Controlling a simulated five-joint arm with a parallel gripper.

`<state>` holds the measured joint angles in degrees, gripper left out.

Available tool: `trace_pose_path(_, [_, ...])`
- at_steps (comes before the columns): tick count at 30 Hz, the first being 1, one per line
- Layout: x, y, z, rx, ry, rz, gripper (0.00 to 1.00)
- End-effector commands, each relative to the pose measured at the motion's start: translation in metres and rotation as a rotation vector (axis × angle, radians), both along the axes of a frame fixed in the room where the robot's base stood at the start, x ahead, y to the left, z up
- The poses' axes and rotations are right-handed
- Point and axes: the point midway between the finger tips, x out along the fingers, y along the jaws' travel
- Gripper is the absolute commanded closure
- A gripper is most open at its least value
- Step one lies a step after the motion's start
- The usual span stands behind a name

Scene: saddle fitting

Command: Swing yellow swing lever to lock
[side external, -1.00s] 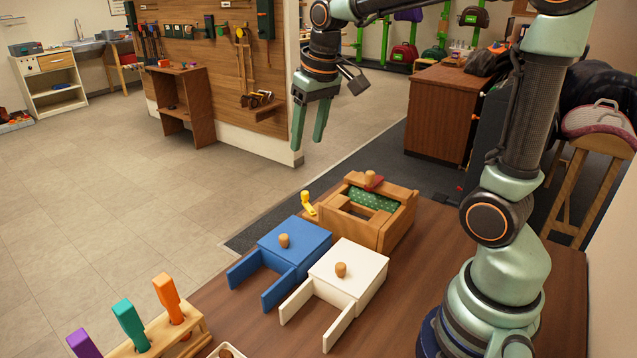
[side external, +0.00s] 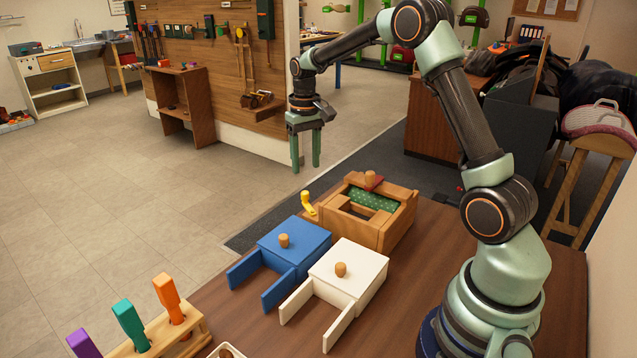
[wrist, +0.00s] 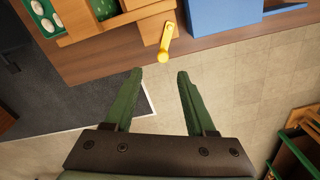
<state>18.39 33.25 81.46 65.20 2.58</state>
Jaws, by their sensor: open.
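The yellow swing lever (side external: 308,203) is on the left side of a wooden box (side external: 390,228) at the far edge of the table. It also shows in the wrist view (wrist: 166,42), beside the box's wooden edge and ahead of the fingertips. My gripper (side external: 306,168) is above and beyond the lever in the side view, fingers pointing down. In the wrist view my gripper (wrist: 160,73) is open and empty, its fingers apart from the lever.
A blue box (side external: 296,244) and a white box (side external: 350,268) with wooden knobs stand in front of the wooden box. A rack with purple, teal and orange handles (side external: 170,298) stands front left. The air around my gripper is clear.

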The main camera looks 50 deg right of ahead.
Motion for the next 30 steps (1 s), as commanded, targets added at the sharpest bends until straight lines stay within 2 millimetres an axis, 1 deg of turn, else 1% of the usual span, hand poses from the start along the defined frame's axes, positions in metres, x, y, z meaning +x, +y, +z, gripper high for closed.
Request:
trace_pose_path(1, [-0.001,0.001,-0.012,0.002,0.005,0.001,0.44])
trace_pose_path(6, [0.000,0.002,-0.044,0.001,0.004,0.001,0.44])
trace_pose_path(12, [0.000,0.004,-0.070,0.001,0.002,0.001,0.44])
trace_pose_path(18, [0.001,0.004,-0.081,0.000,0.000,0.001,0.44])
trace_pose_path(26, [0.001,0.004,-0.081,0.000,-0.001,0.001,0.44])
trace_pose_path(27, [0.001,0.004,-0.081,0.000,-0.001,0.001,0.60])
trace_pose_path(29, [0.001,0.004,-0.081,0.000,-0.001,0.001,0.83])
trace_pose_path(30, [0.001,0.004,-0.081,0.000,-0.001,0.001,0.98])
